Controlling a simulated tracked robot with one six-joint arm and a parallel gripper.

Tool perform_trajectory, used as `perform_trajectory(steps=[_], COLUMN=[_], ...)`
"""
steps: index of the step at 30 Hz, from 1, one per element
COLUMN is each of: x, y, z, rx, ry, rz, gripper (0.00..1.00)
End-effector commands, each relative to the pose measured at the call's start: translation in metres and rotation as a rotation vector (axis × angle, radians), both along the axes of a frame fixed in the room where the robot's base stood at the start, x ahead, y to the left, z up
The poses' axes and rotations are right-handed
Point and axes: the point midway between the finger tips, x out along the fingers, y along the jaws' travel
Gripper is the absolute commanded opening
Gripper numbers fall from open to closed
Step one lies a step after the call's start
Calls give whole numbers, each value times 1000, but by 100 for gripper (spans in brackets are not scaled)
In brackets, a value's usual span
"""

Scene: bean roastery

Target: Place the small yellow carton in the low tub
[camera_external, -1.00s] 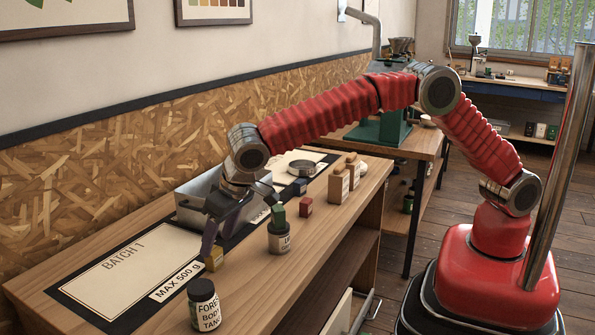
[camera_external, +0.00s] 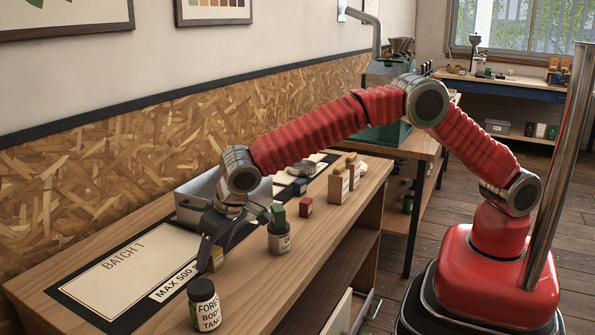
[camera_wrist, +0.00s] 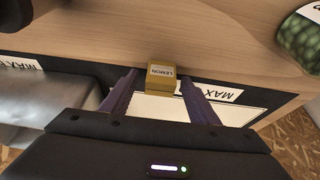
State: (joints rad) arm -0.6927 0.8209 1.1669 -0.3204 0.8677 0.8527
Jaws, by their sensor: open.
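The small yellow carton (camera_wrist: 162,76), labelled LEMON, stands on the bench in the wrist view, just ahead of and between my fingertips. In the external view the carton (camera_external: 216,261) is partly hidden by my gripper. My gripper (camera_external: 213,258) is open, its two dark fingers spread on either side of the carton, low near the bench top. In the wrist view my gripper (camera_wrist: 162,84) shows a gap to each side of the carton. The low tub (camera_external: 196,198) is a grey metal tray behind my gripper, against the wall side; it also shows in the wrist view (camera_wrist: 45,97).
A labelled dark jar (camera_external: 205,305) stands at the front. A red box (camera_external: 306,206) and tan bags (camera_external: 339,184) stand farther back. The BATCH 1 mat (camera_external: 120,270) is clear.

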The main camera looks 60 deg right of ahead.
Motion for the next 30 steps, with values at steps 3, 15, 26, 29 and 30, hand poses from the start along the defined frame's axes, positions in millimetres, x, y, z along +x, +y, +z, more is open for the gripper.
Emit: perform_trajectory(steps=[3,15,26,29,30], x=[0,0,0,0,0], y=[0,0,0,0,0], z=[0,0,0,0,0], rx=[0,0,0,0,0], ry=[0,0,0,0,0], rz=[0,0,0,0,0], gripper=[55,36,11,7,7])
